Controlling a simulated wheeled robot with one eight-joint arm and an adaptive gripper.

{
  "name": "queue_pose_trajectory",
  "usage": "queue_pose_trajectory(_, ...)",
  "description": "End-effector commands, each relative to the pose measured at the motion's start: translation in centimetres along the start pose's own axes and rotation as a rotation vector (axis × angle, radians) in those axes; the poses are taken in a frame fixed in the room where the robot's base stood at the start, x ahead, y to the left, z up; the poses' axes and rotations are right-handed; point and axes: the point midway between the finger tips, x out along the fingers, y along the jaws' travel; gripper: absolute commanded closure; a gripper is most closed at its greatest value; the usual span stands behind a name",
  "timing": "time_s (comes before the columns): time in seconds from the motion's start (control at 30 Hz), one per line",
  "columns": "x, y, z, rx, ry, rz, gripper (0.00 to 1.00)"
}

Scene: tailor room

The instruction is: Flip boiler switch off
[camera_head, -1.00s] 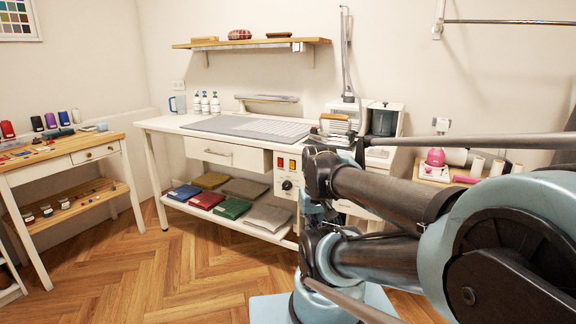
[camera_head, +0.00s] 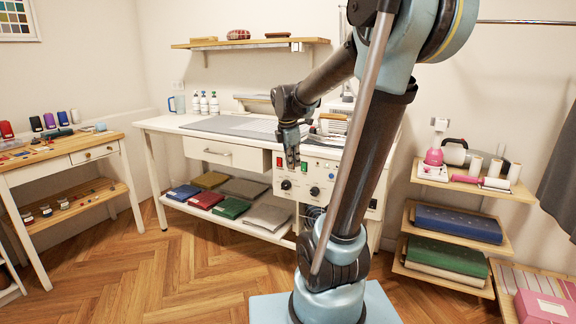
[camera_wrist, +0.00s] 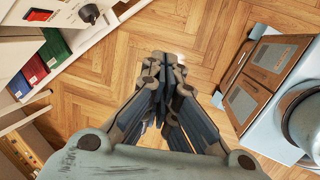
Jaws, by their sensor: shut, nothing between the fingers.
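The boiler's white control panel (camera_head: 318,168) sits below the right part of the pressing table, with black knobs and small coloured switches. One red switch (camera_head: 279,162) shows just left of my gripper, and the switch area beside it is hidden behind the fingers. My gripper (camera_head: 293,163) points down in front of the panel's left part, shut and empty. I cannot tell whether it touches the panel. In the wrist view, the closed fingers (camera_wrist: 164,75) are over the floor, and a black knob (camera_wrist: 88,13) on the panel is at upper left.
The pressing table (camera_head: 160,122) has a drawer (camera_head: 222,153) left of the panel. Folded fabrics, including a green one (camera_head: 231,208), lie on its lower shelf. A wooden side shelf (camera_head: 425,178) stands at right. The floor (camera_head: 190,265) in front is clear.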

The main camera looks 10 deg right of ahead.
Motion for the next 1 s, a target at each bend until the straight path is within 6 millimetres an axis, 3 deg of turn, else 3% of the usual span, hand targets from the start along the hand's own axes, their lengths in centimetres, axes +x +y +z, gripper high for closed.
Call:
queue_pose_trajectory(0.03, 0.1, 2.0, -0.1, -0.092, -0.007, 0.003, 1.0)
queue_pose_trajectory(0.2, 0.7, 7.5, -0.6, -0.415, -0.038, 0.009, 1.0)
queue_pose_trajectory(0.4, 1.6, 11.9, -1.1, -0.686, -0.065, 0.008, 1.0)
queue_pose_trajectory(0.6, 2.1, 13.5, -1.4, -0.794, -0.077, 0.005, 1.0)
queue_pose_trajectory(1.0, 2.3, 13.5, -1.4, -0.8, -0.077, 0.004, 1.0)
